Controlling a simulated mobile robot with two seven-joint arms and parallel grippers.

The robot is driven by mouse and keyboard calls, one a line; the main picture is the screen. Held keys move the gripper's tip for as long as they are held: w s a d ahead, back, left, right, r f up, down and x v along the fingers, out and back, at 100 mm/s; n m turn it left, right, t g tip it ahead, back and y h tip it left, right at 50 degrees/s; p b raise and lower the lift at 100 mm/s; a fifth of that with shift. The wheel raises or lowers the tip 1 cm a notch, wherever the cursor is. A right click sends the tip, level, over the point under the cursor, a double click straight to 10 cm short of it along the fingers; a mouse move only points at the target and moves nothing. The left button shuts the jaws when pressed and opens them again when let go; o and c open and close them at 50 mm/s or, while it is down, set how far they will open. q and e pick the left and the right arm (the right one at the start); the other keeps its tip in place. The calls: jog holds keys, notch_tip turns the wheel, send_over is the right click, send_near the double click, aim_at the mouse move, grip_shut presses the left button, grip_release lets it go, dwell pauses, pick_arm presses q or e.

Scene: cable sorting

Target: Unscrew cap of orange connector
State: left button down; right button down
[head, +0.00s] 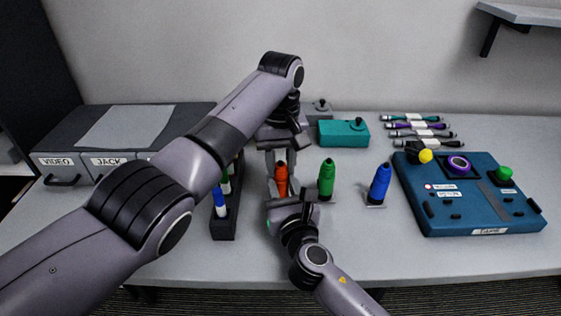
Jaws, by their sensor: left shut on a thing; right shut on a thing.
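The orange connector (281,180) stands upright near the middle of the table, with a dark tip at its top. My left arm comes in over the table from the left, and my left gripper (281,160) points down and is shut on the connector's top end. My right gripper (284,196) comes from the front and is shut on the connector's lower part, which it mostly hides. The line between cap and body is too small to make out.
A green connector (326,180) and a blue connector (379,184) stand to the right. A dark rack (224,230) with markers is to the left. A teal box (343,134) stands behind. Drawers (60,168) stand left.

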pick_arm(q)
jog(key=c, duration=0.8)
grip_release()
